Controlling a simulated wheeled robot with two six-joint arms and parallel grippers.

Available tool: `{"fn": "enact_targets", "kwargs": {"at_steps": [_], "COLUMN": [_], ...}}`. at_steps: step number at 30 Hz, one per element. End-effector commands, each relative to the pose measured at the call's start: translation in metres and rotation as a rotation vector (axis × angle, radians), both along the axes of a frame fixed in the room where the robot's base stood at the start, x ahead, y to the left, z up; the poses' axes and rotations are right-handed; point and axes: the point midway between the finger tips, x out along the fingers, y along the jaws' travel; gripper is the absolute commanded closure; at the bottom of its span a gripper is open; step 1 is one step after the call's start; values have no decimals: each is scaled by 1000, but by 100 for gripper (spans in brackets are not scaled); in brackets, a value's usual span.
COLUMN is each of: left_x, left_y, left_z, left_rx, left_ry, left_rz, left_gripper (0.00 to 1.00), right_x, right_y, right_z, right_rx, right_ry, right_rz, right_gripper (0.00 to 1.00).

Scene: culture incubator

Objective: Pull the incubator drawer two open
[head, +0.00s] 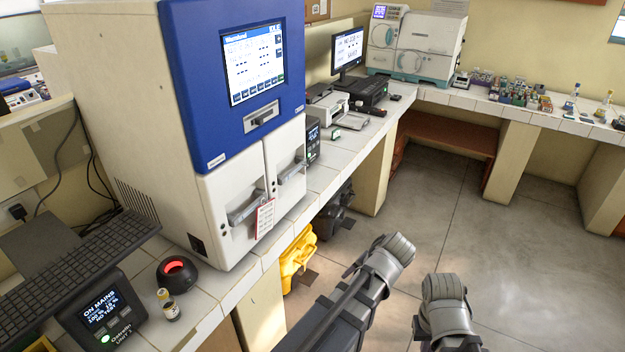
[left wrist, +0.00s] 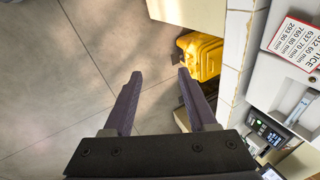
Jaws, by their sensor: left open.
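The incubator (head: 110,80) is a tall white unit with a blue upper panel, standing on the bench. Its lower white front has two panels side by side, each with a grey bar handle: a left handle (head: 247,207) and a right handle (head: 292,172). Both panels look flush and shut. I cannot read which one is two. A notice card hangs by the left handle. In the left wrist view my left gripper (left wrist: 157,85) is open and empty, above the floor beside the bench. The card (left wrist: 295,45) and a handle (left wrist: 300,106) lie to its right, apart from it. My right gripper is not in view.
A yellow case (head: 298,255) stands on the floor below the bench edge. A vial (head: 169,305), a red-lit round device (head: 176,272) and a small display unit (head: 105,310) sit on the bench left of the incubator. The floor (head: 510,240) in front is clear.

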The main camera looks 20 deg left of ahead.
Motion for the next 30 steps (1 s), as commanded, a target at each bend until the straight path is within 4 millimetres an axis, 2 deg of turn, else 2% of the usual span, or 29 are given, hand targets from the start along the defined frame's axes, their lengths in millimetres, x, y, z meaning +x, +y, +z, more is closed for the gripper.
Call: {"fn": "enact_targets", "kwargs": {"at_steps": [2, 11, 17, 18, 22, 24, 27, 30], "left_x": [22, 96, 160, 174, 211, 224, 235, 239], "left_y": [18, 100, 179, 198, 250, 268, 283, 290], "left_z": [-7, -3, 10, 14, 33, 43, 53, 58], "left_rx": [56, 318, 592, 662, 877, 961, 1043, 1081], "left_ry": [-38, -185, -287, -306, -341, -347, -347, -346], "left_rz": [9, 21, 0, -10, -61, -87, -116, -133], "left_gripper": [43, 43, 43, 43, 43, 43, 43, 43], "right_x": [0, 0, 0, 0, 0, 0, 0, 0], "right_y": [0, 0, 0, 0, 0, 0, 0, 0], "right_z": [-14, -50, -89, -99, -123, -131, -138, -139], "right_rx": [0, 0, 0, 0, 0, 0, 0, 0], "right_ry": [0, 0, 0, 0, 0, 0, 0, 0], "right_rz": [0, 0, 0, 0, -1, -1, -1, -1], "right_gripper": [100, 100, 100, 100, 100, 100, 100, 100]}}
